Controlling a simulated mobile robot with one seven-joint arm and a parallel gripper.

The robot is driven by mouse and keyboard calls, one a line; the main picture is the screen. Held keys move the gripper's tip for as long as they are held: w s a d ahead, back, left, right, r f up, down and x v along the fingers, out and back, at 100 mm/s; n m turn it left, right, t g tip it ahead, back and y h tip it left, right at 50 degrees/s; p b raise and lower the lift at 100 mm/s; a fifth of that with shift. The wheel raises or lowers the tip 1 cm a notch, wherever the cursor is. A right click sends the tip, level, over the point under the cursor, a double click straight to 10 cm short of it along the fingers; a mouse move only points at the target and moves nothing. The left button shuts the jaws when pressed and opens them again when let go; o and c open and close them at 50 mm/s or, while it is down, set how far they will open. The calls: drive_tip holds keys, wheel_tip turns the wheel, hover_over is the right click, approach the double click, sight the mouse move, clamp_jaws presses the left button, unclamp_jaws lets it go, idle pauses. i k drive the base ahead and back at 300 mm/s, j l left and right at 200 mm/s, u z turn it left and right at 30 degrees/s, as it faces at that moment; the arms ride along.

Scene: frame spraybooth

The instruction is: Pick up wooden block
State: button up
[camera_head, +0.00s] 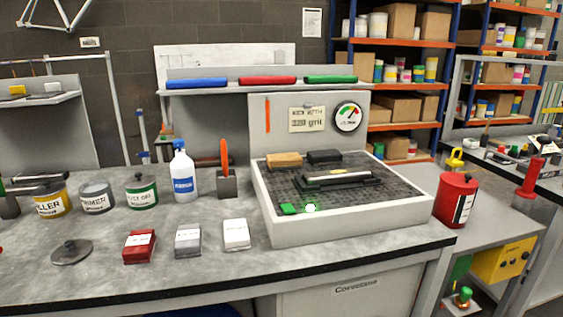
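A tan, wood-coloured block (284,160) lies at the back left of a white-rimmed tray (340,229) with a dark perforated bed, on the grey workbench. A dark block (324,156) lies just to its right. A black-based item with a pale bar (338,177) lies in front of both, near the tray's middle. My gripper is not in view.
A small green piece (288,208) and a bright spot are at the tray's front. A spray bottle (184,174) and an orange-handled tool in a holder (227,182) stand left of the tray. Tins, small boxes (236,234) and a red canister (455,200) flank it.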

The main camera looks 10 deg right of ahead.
sight(291, 160)
drive_tip(key=i+l+u, duration=0.2)
drive_tip(key=l, duration=0.45)
drive_tip(key=l+u, duration=0.25)
drive_tip(key=l, duration=0.35)
